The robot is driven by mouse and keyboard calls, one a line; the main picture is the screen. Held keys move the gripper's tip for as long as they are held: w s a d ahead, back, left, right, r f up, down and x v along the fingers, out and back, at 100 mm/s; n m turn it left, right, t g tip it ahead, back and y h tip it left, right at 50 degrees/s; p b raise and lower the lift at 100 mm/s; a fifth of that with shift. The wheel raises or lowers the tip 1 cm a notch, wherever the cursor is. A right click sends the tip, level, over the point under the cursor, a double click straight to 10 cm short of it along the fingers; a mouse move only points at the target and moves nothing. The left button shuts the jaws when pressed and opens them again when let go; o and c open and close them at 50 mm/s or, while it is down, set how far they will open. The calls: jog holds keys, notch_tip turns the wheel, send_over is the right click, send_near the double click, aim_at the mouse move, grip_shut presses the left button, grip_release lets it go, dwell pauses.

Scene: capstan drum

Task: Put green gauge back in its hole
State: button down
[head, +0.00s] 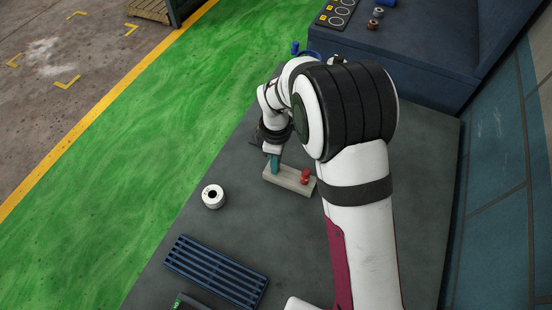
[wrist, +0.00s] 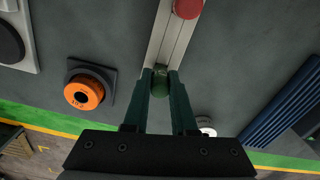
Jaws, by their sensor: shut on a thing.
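A pale, narrow gauge block (head: 289,181) lies on the dark table, with a red gauge (head: 305,176) standing at its right end. My gripper (head: 275,165) points down over the left end of the block. The wrist view shows its two dark green fingers shut on the green gauge (wrist: 161,83), at the near end of the block (wrist: 170,42). The red gauge (wrist: 188,7) is at the far end, cut off by the picture edge. The fingers hide the gauge's lower part and the hole, so I cannot tell whether it is seated.
A white ring (head: 213,196) stands left of the block. A blue slatted rack (head: 215,272) lies at the front. An orange ring on a dark square base (wrist: 84,95) shows in the wrist view. A blue bench (head: 420,40) is at the back. The table between block and rack is clear.

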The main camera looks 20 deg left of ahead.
jog(key=c, duration=0.6)
grip_release()
jog(key=shift+c, duration=0.2)
notch_tip(320, 180, up, 16)
jog(key=shift+f, duration=0.1)
jog(key=s+d+r+m+y, duration=0.1)
jog(key=s+d+r+m, duration=0.1)
jog(key=s+d+m, duration=0.5)
jog(key=s+d+r+m, duration=0.35)
jog(key=d+m, duration=0.55)
jog(key=d, duration=0.4)
jog(key=s+d+f+m, duration=0.1)
jog(key=s+f+m, duration=0.1)
jog(key=s+m, duration=0.3)
jog(key=s+d+f+m, duration=0.2)
jog(key=s+m, duration=0.2)
jog(key=m, duration=0.1)
jog(key=shift+s+d+y, duration=0.3)
jog(key=shift+s+y, duration=0.05)
jog(key=shift+y, duration=0.05)
